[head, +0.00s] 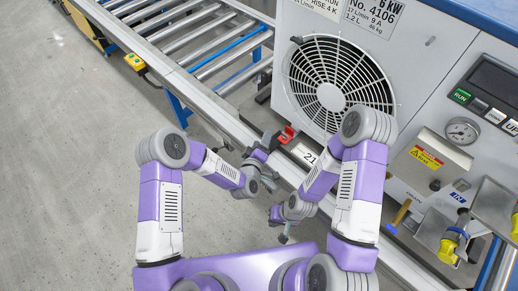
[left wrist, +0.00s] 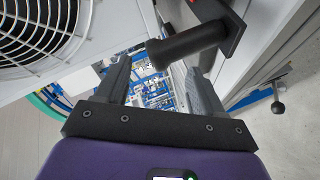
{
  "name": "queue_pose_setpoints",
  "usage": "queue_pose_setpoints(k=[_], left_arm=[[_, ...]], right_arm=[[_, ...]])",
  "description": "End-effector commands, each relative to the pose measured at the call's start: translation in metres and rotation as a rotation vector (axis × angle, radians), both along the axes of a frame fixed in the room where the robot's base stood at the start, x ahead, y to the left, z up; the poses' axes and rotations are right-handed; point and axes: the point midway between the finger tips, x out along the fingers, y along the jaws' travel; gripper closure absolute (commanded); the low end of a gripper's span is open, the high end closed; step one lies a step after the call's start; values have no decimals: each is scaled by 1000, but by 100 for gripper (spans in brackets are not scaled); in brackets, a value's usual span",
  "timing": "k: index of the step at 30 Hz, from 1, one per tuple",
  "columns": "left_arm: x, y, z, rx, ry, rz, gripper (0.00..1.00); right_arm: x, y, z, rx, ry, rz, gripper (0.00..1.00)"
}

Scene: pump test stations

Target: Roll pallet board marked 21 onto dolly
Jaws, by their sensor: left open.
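The pallet board's front edge carries a white plate marked 21 (head: 308,155), below a large grey unit with a round fan grille (head: 338,84). A red bracket (head: 286,135) sits beside the plate. In the left wrist view, a black cylindrical handle (left wrist: 188,45) reaches across the upper gap between my left gripper's fingers (left wrist: 160,78). My left gripper (head: 270,143) is open, close to the bracket, not closed on the handle. My right gripper (head: 283,232) hangs lower, in front of the board's edge; its finger opening is unclear. I cannot tell which structure is the dolly.
A roller conveyor (head: 202,52) with a grey side rail and blue legs runs at upper left. Valves with yellow handles (head: 448,246) stick out at right. The grey floor (head: 75,160) at left is clear.

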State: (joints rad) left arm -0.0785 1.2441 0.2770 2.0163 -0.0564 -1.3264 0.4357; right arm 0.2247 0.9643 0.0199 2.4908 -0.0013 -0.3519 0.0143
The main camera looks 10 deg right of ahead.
Motion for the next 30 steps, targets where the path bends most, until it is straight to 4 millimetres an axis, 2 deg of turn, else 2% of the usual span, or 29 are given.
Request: queue_pose_setpoints(k=[3, 9, 20, 30], left_arm=[[17, -7, -5, 0, -1, 1, 32], [34, -15, -9, 2, 2, 0, 32], [38, -16, -9, 2, 3, 0, 32], [38, -16, -10, 3, 4, -1, 84]], right_arm=[[0, 0, -6, 0, 0, 0, 100], [0, 0, -10, 0, 0, 0, 100], [0, 0, -10, 0, 0, 0, 100], [0, 0, -10, 0, 0, 0, 100]])
